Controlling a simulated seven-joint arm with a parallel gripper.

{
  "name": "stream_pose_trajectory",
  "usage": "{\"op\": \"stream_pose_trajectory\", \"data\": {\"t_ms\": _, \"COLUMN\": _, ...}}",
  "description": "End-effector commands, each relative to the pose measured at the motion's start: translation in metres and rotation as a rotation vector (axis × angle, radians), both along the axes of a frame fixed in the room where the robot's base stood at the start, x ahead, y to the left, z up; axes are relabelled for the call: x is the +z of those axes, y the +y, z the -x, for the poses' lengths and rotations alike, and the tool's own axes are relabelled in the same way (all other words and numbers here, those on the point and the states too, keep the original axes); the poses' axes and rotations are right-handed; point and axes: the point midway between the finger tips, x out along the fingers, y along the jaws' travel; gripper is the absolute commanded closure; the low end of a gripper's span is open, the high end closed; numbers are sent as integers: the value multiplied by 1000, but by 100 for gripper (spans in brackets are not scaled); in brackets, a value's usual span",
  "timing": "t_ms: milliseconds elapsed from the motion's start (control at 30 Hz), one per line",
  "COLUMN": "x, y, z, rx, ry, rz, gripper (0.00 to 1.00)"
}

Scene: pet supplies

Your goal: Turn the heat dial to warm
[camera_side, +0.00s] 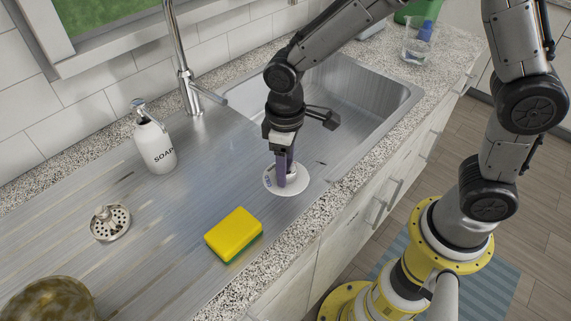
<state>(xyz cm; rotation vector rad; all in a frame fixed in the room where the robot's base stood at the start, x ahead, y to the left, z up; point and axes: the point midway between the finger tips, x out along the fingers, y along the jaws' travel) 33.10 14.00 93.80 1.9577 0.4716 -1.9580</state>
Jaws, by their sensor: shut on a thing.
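The heat dial looks to be a round white disc (297,187) lying flat on the metal drainboard, left of the sink basin. My gripper (285,180) points straight down over the disc, its fingers shut at the disc's middle. The part between the fingertips is mostly hidden by the fingers. Small dark markings show on the disc's left side, too small to read. I cannot tell which setting the dial points to.
A yellow and green sponge (233,235) lies in front, near the counter edge. A white soap bottle (154,140), a metal strainer (110,223) and a tap (184,75) stand to the left. The sink basin (390,98) is behind right; a glass (416,45) stands beyond.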

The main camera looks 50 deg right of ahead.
Motion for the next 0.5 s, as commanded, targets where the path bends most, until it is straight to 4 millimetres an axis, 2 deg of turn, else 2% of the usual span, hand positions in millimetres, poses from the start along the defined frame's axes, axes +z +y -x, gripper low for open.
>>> {"op": "stream_pose_trajectory", "data": {"t_ms": 200, "x": 0, "y": 0, "z": -1, "rx": -123, "ry": -2, "rz": -1, "gripper": 100}}
{"op": "stream_pose_trajectory", "data": {"t_ms": 500, "x": 0, "y": 0, "z": 0, "rx": -203, "ry": -1, "rz": 0, "gripper": 100}}
